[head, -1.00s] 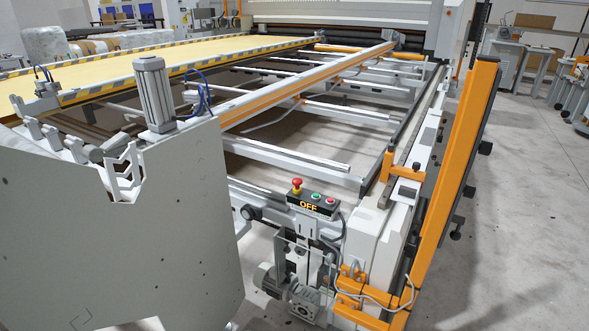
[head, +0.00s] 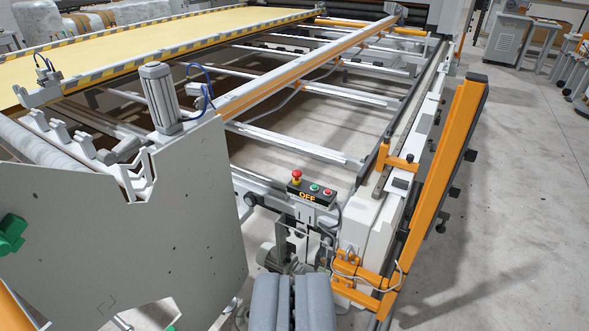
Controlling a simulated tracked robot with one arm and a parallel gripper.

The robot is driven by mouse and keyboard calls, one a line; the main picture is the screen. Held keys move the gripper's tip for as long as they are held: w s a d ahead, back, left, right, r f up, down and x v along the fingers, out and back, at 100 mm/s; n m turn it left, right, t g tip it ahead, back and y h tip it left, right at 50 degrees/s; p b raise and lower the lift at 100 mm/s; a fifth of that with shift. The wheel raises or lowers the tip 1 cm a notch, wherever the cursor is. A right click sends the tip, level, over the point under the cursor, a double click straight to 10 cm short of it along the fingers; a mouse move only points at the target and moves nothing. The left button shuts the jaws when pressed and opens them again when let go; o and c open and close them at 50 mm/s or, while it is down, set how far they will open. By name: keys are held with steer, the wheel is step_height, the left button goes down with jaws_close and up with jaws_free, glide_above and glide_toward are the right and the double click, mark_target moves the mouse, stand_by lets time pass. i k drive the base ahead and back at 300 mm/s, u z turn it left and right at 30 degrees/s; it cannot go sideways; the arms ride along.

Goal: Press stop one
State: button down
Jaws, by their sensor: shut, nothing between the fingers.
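No label reading "stop one" can be made out. My gripper (head: 292,280) shows at the bottom centre as two grey fingers, shut and empty. In the picture it is below the box and apart from it.
A large grey side plate (head: 180,220) with a cylinder (head: 161,98) fills the left. An orange post (head: 445,170) leans along the right of the frame. Orange brackets (head: 365,278) with a cable sit right of my gripper. Open floor (head: 530,190) lies at the far right.

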mark_target(296, 174)
steer(key=u, duration=0.6)
steer(key=i, duration=1.6)
steer(key=z, duration=0.55)
steer(key=i, duration=0.45)
steer(key=z, duration=0.45)
